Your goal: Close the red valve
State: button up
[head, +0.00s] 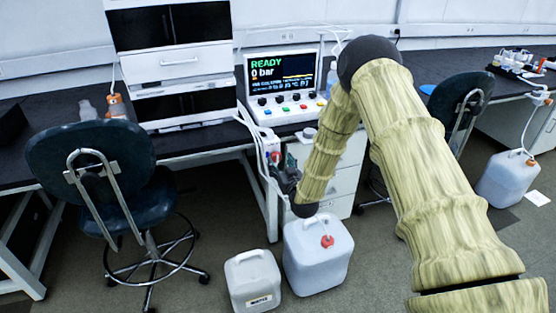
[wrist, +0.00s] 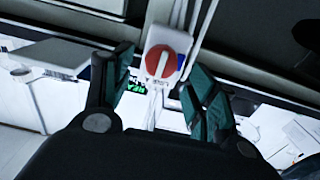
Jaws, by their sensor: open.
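The red valve (wrist: 166,62) is a round red knob with a pale bar across it, on a white block. In the wrist view it lies between and beyond the fingertips of my gripper (wrist: 158,72), whose two dark green fingers are spread apart. I see no clear contact between fingers and knob. In the head view my gripper (head: 287,174) is beside the white valve block at the bench's front edge, left of the white drawers. The red valve (head: 275,157) shows there only as a small red patch, partly hidden by my gripper.
White tubes (head: 250,130) run down past the valve block. A console (head: 283,84) reading READY, 0 bar stands on the bench above. A large white canister (head: 318,262) and a smaller one (head: 252,284) stand on the floor below. A dark chair (head: 92,160) is at left.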

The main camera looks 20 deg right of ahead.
aim_at(277, 158)
jog(key=shift+w+a, duration=0.1)
jog(key=shift+w, duration=1.6)
jog(key=shift+c, duration=0.2)
jog(key=c, duration=1)
